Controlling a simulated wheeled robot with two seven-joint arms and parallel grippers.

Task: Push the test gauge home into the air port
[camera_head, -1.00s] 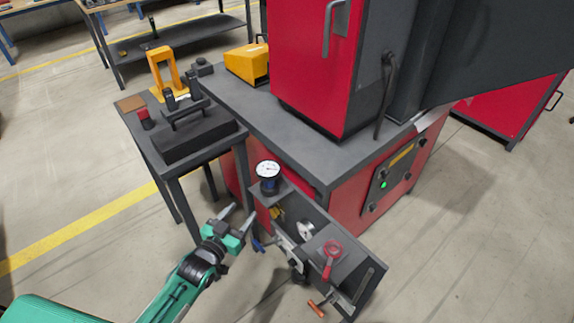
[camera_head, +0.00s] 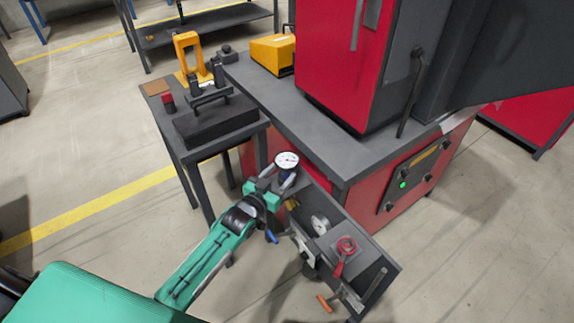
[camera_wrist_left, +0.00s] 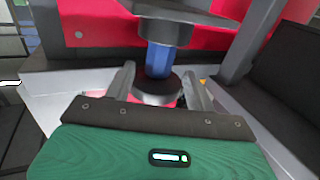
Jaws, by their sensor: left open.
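The test gauge (camera_head: 287,160) has a round white dial and stands upright at the back left end of the grey air panel (camera_head: 376,262). In the left wrist view its blue stem (camera_wrist_left: 158,60) rises from a dark round base (camera_wrist_left: 158,86). My left gripper (camera_head: 276,179) is open, with one finger on either side of the gauge's lower part; the fingers (camera_wrist_left: 160,88) show at both sides of the base in the wrist view. I cannot tell if they touch it. The air port is hidden, under or behind the gauge. My right gripper is not in view.
A red machine (camera_head: 350,60) stands behind. A dark side table (camera_head: 215,121) with fixtures is at the left. The floor in front is clear.

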